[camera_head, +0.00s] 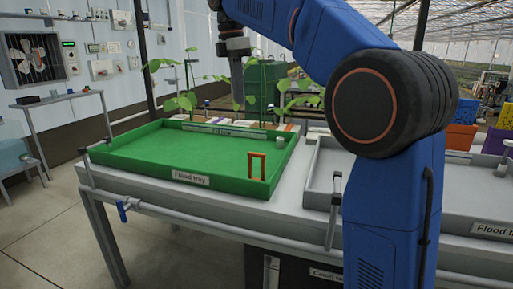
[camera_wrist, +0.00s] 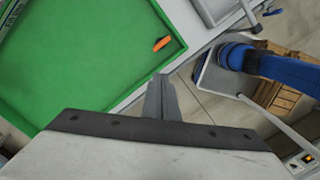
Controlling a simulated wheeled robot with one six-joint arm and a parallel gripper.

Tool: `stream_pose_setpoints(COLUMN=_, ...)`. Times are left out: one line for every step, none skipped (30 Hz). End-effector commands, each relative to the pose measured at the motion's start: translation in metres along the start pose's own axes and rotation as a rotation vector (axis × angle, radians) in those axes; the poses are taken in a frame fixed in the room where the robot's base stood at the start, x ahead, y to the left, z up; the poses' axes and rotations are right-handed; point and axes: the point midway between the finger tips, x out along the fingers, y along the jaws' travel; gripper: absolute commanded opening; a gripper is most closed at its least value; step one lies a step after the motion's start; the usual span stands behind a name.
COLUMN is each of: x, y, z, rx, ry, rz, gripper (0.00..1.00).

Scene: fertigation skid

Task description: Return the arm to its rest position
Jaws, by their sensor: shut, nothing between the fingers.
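My blue arm rises on the right of the head view and bends over to the left. My gripper (camera_head: 238,98) hangs from it, pointing down, near the back edge of the green flood tray (camera_head: 195,179). Its fingers are together and empty. In the wrist view my gripper (camera_wrist: 160,84) shows as one narrow grey shape beside the corner of the green tray (camera_wrist: 170,65). No contact shows there.
An orange bracket-like piece (camera_head: 257,166) stands in the green tray's right front part. A grey tray (camera_head: 318,190) lies to the right, partly behind my arm. Seedlings (camera_head: 187,100) and a green cabinet (camera_head: 268,80) stand behind. Open floor (camera_head: 40,230) lies left.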

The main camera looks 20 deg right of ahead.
Motion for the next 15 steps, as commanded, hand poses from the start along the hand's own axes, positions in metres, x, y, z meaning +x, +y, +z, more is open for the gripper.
stream_pose_setpoints(x=0.000, y=0.000, z=0.000, rx=0.000, ry=0.000, rz=0.000, gripper=0.00)
stream_pose_setpoints(x=0.000, y=0.000, z=0.000, rx=0.001, ry=0.000, rz=0.000, gripper=0.00)
stream_pose_setpoints(x=0.000, y=-0.001, z=0.000, rx=0.004, ry=0.000, rz=0.001, gripper=0.00)
stream_pose_setpoints(x=0.001, y=-0.002, z=0.001, rx=0.009, ry=0.001, rz=0.002, gripper=0.00)
stream_pose_setpoints(x=0.001, y=-0.004, z=0.002, rx=0.018, ry=0.001, rz=0.004, gripper=0.00)
stream_pose_setpoints(x=0.003, y=-0.008, z=0.004, rx=0.034, ry=0.003, rz=0.010, gripper=0.00)
stream_pose_setpoints(x=0.004, y=-0.011, z=0.005, rx=0.052, ry=0.004, rz=0.014, gripper=0.00)
stream_pose_setpoints(x=0.006, y=-0.016, z=0.007, rx=0.073, ry=0.006, rz=0.018, gripper=0.00)
stream_pose_setpoints(x=0.010, y=-0.023, z=0.010, rx=0.108, ry=0.009, rz=0.028, gripper=0.00)
stream_pose_setpoints(x=0.013, y=-0.029, z=0.013, rx=0.139, ry=0.012, rz=0.034, gripper=0.00)
stream_pose_setpoints(x=0.017, y=-0.035, z=0.015, rx=0.172, ry=0.015, rz=0.043, gripper=0.00)
stream_pose_setpoints(x=0.022, y=-0.045, z=0.019, rx=0.218, ry=0.021, rz=0.053, gripper=0.00)
stream_pose_setpoints(x=0.027, y=-0.052, z=0.021, rx=0.254, ry=0.025, rz=0.060, gripper=0.00)
stream_pose_setpoints(x=0.032, y=-0.059, z=0.023, rx=0.290, ry=0.030, rz=0.069, gripper=0.00)
stream_pose_setpoints(x=0.038, y=-0.068, z=0.026, rx=0.338, ry=0.037, rz=0.079, gripper=0.00)
